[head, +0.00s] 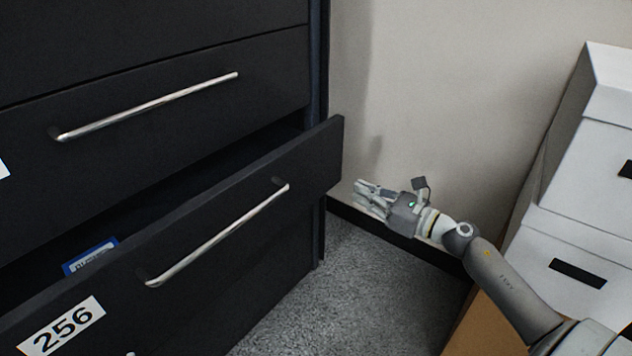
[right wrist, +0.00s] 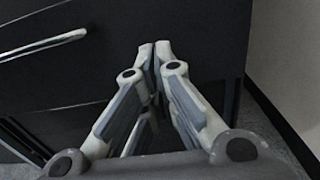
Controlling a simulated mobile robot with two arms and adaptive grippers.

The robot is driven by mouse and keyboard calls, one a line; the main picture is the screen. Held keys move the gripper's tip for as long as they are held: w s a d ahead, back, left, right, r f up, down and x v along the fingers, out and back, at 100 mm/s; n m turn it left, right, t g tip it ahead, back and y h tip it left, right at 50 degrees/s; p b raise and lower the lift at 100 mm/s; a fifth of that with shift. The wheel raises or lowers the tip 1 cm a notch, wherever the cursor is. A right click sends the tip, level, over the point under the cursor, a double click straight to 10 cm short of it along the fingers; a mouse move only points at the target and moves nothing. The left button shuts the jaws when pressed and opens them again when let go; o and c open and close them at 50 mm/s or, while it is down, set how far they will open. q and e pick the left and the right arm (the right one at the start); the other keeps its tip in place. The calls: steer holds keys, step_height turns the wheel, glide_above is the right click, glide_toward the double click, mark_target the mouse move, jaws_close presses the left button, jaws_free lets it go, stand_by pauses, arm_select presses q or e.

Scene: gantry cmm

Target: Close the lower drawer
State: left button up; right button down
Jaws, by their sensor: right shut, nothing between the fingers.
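The lower drawer (head: 315,165) is black, carries a 256 label and a long silver handle (head: 220,237), and stands pulled out from the cabinet. Its inside shows behind the front panel. My right gripper (head: 359,190) is just right of the drawer front's right end in the head view, with its fingers shut and empty. In the right wrist view its fingertips (right wrist: 155,46) meet in front of a dark panel, with a silver handle (right wrist: 40,45) to the left. I cannot tell whether they touch the panel. My left gripper is not recognisable in these views.
The drawer above (head: 150,105) is closed. A blue item (head: 90,257) lies inside the lower drawer. White boxes (head: 575,225) and a brown cardboard box (head: 485,330) stand at the right. A pale wall (head: 450,80) is behind; grey carpet (head: 345,290) is clear between.

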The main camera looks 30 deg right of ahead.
mark_target(307, 168)
steer(key=x, duration=1.3)
steer(key=shift+r, duration=0.1)
arm_select(q)
steer(key=shift+w+d+r+t+h, duration=0.2)
steer(key=shift+w+r+t, duration=0.15)
steer(key=shift+r, duration=0.3)
steer(key=shift+w+d+r+t+h, duration=0.1)
steer(key=shift+w+d+r+t, duration=0.1)
steer(key=shift+r+t, duration=0.35)
arm_select(e)
steer(key=shift+w+a, duration=0.25)
steer(key=shift+w, duration=0.2)
